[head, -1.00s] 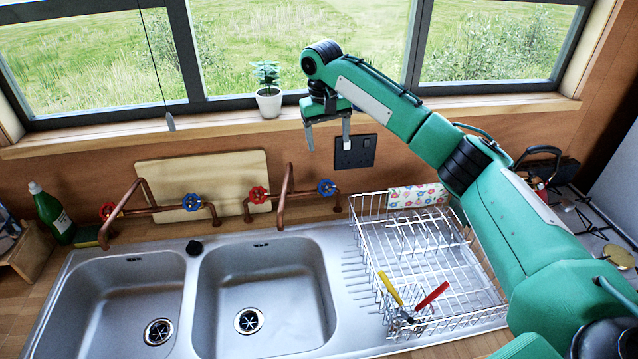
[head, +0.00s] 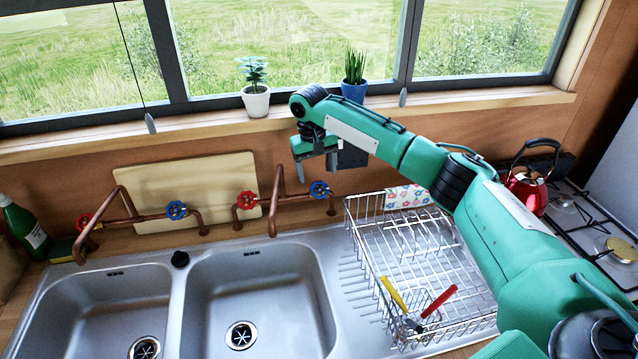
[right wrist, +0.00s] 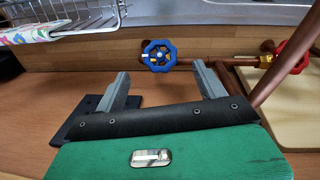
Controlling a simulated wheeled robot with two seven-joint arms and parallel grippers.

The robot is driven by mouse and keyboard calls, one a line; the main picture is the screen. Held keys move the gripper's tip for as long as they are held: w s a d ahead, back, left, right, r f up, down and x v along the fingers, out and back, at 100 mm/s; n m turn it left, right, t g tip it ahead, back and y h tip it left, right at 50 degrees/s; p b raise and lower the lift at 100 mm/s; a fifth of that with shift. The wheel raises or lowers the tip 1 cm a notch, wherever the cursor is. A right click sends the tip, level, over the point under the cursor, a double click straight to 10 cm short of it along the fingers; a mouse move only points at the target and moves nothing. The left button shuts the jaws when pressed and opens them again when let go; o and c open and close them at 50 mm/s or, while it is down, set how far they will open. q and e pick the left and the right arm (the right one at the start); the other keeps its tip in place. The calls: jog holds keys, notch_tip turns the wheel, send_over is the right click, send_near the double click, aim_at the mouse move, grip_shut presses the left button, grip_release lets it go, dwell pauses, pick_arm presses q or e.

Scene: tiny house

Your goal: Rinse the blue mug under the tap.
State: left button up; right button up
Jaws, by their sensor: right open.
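No blue mug shows in either view. My right gripper (head: 317,166) is open and empty, held in front of the wall below the windowsill, above and behind the right tap. In the right wrist view, nothing is between its two grey fingers (right wrist: 163,84). The right copper tap (head: 276,203) stands behind the right sink basin (head: 262,295), with a red knob (head: 247,199) and a blue knob (head: 319,190). The blue knob (right wrist: 158,56) and red knob (right wrist: 293,50) also show beyond the fingers in the right wrist view. My left gripper is out of view.
A wire dish rack (head: 425,245) holds yellow- and red-handled utensils right of the basins. A white plant pot (head: 256,101) and a blue one (head: 354,91) stand on the sill. A green bottle (head: 26,232) is at left, a red kettle (head: 527,189) at right.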

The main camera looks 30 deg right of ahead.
aim_at(320, 189)
jog(key=shift+d+f+p, duration=0.15)
jog(key=shift+f+p, duration=0.15)
jog(key=shift+f, duration=1.3)
jog(key=shift+d+f+p, duration=0.15)
jog(key=shift+f+p, duration=0.15)
jog(key=shift+f, duration=1.25)
jog(key=shift+c, duration=0.2)
jog(key=c, duration=0.9)
